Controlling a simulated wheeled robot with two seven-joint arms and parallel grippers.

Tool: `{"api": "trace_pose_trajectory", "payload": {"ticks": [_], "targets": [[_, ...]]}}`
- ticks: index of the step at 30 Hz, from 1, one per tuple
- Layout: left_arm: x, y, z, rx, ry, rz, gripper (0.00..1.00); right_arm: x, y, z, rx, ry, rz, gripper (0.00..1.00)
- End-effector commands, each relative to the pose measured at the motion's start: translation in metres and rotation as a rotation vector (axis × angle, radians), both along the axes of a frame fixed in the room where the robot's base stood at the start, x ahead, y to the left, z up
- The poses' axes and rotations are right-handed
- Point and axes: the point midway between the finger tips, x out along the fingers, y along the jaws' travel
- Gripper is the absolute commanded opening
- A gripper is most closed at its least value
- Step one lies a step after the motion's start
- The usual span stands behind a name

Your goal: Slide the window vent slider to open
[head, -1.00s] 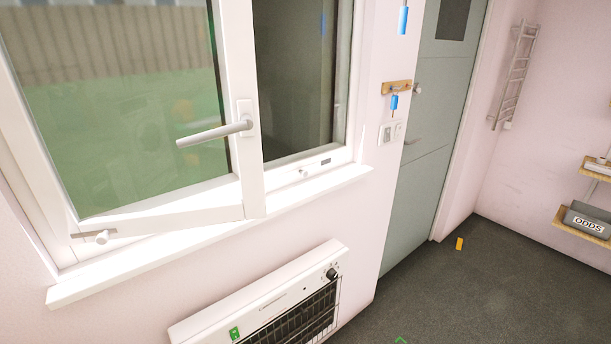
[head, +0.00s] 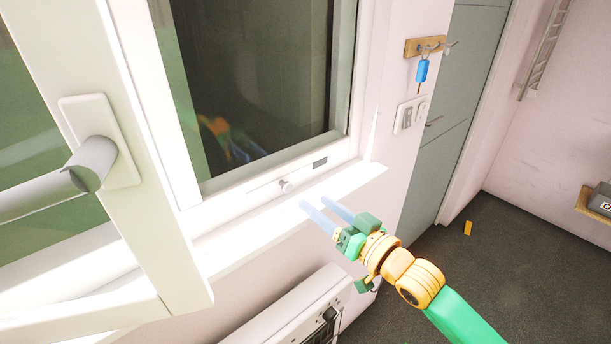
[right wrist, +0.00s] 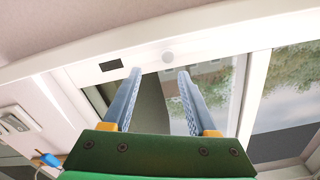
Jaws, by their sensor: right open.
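The vent slider (head: 286,186) is a small pale round knob on the lower white rail of the fixed window pane, left of a short dark slot (head: 320,163). In the right wrist view the knob (right wrist: 168,57) shows just beyond the fingertips, between them, and the dark slot (right wrist: 111,65) is to its left. My right gripper (head: 315,203) is open and empty, its two pale blue fingers pointing at the rail, a little right of and below the knob in the head view. It appears apart from the knob. My left gripper is not in view.
The hinged window sash (head: 150,200) stands open at left, with a big handle (head: 80,175) jutting out. A white sill (head: 240,245) runs below the rail, over a heater (head: 290,310). A key rack (head: 425,46), switches (head: 409,114) and a grey-green door (head: 450,100) are at right.

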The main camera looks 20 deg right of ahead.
Motion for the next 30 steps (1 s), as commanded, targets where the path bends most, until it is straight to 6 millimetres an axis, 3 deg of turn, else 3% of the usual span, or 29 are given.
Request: {"api": "trace_pose_trajectory", "payload": {"ticks": [10,21,27,30], "targets": [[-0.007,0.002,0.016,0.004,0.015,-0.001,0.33,0.054,0.021,0.005,0.004,-0.003,0.005,0.58],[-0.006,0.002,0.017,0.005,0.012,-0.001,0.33,0.064,0.025,0.001,-0.001,-0.001,0.005,0.58],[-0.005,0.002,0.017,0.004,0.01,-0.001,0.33,0.064,0.025,0.001,-0.001,-0.001,0.005,0.04],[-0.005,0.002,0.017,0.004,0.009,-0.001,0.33,0.064,0.025,0.001,-0.001,-0.001,0.005,0.0]]}}
